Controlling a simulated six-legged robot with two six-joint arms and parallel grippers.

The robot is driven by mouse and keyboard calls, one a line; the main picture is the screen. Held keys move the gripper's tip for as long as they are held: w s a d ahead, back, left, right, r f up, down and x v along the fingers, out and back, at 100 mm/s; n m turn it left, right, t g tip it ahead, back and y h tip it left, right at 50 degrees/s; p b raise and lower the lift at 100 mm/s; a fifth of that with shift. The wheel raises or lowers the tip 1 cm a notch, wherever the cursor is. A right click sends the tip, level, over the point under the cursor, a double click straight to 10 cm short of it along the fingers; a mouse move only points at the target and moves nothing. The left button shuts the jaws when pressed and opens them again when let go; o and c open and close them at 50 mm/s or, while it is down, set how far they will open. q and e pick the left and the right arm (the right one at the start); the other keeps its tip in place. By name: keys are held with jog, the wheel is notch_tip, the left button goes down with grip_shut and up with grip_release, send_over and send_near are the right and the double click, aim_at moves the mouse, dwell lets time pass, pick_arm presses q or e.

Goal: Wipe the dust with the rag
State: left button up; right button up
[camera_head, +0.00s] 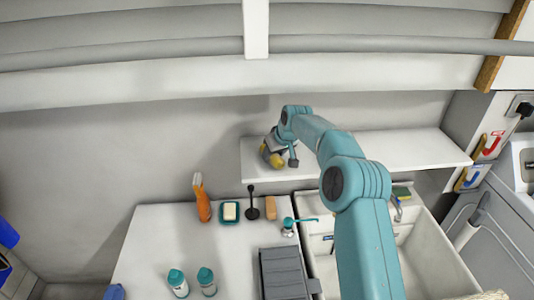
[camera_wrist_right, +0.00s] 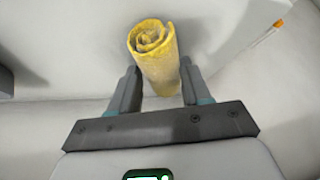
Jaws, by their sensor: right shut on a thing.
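A rolled yellow rag (camera_wrist_right: 155,60) is held between the two fingers of my right gripper (camera_wrist_right: 158,90) in the right wrist view. In the head view the rag (camera_head: 269,157) shows as a small yellow patch at the left end of the white wall shelf (camera_head: 390,147). My right gripper (camera_head: 277,148) is there too, shut on the rag, at the end of the teal arm. I cannot tell whether the rag touches the shelf. No dust can be made out. My left gripper is not in view.
Below the shelf, a white counter (camera_head: 150,235) holds an orange spray bottle (camera_head: 202,200), a soap dish (camera_head: 230,212), a brush (camera_head: 269,207) and two teal-capped bottles (camera_head: 192,282). A sink (camera_head: 430,255) is at right. The shelf's right part looks clear.

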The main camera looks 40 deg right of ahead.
jog(key=shift+s+d+f, duration=0.1)
jog(key=shift+s+d, duration=0.55)
jog(key=shift+d, duration=0.35)
jog(key=shift+s+d+f, duration=0.1)
jog(key=shift+s+d, duration=0.55)
jog(key=shift+d, duration=0.35)
jog(key=shift+s+d+r, duration=0.1)
jog(key=shift+s+d, duration=0.35)
jog(key=shift+d, duration=0.3)
jog(key=shift+s+d, duration=0.4)
jog(key=shift+d, duration=0.3)
jog(key=shift+s+d, duration=0.2)
jog(key=shift+d, duration=0.15)
jog(key=shift+s+d+r, duration=0.1)
jog(key=shift+s+d, duration=0.3)
jog(key=shift+d, duration=0.25)
jog(key=shift+s+d, duration=0.35)
jog(key=shift+d, duration=0.3)
jog(key=shift+a, duration=0.1)
jog(key=shift+w, duration=0.1)
jog(key=shift+r, duration=3.05)
jog(key=shift+r, duration=0.15)
